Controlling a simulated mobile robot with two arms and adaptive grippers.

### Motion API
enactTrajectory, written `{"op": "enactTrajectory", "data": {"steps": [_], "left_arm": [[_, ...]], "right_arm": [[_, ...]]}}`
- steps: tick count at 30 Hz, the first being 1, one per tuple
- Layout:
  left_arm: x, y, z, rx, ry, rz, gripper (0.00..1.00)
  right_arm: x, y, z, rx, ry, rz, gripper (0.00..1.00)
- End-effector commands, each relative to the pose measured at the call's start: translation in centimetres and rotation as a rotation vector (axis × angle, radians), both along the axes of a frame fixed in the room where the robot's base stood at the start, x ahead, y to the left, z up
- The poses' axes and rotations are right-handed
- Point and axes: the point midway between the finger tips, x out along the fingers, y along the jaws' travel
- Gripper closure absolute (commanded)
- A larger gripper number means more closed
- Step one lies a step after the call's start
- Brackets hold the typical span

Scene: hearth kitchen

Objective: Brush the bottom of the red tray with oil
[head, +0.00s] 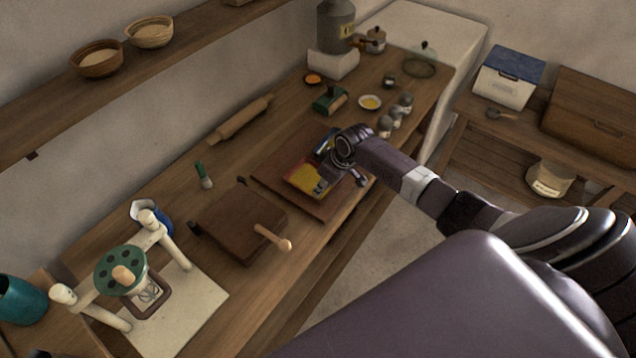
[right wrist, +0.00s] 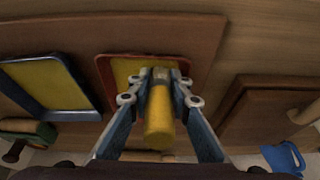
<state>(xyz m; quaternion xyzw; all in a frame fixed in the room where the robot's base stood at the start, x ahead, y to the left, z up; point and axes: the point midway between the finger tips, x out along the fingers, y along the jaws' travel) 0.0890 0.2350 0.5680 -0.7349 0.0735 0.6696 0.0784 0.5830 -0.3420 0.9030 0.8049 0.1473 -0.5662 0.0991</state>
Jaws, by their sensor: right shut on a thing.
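The red tray (head: 296,181) lies flat on a brown board on the long counter. Its bottom looks yellow, and its red rim shows in the right wrist view (right wrist: 103,75). My right gripper (right wrist: 160,82) is over the tray, shut on a brush with a yellow cylindrical handle (right wrist: 159,118). The brush's far end is hidden between the fingers, so I cannot tell whether it touches the tray. A blue tray (right wrist: 88,88), also yellow inside, lies beside the red one. A small dish of yellow oil (head: 370,103) stands farther back. My left gripper is out of view.
A brown wooden box (head: 240,222) with a light handle stands left of the board. A green-handled brush (head: 203,176) and a rolling pin (head: 240,119) lie behind.

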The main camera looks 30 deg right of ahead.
Motion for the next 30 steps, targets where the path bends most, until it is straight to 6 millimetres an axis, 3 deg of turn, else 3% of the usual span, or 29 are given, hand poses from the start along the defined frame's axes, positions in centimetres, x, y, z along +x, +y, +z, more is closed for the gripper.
{"op": "enactTrajectory", "data": {"steps": [10,24,30], "left_arm": [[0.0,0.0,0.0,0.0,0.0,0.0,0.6],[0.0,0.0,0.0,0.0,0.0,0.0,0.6],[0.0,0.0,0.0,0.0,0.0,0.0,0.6]], "right_arm": [[-0.1,0.0,0.4,0.0,0.002,-0.001,1.0],[0.1,-0.1,5.1,-0.001,-0.003,-0.001,1.0],[0.0,0.0,6.0,-0.001,0.0,-0.001,1.0]]}}
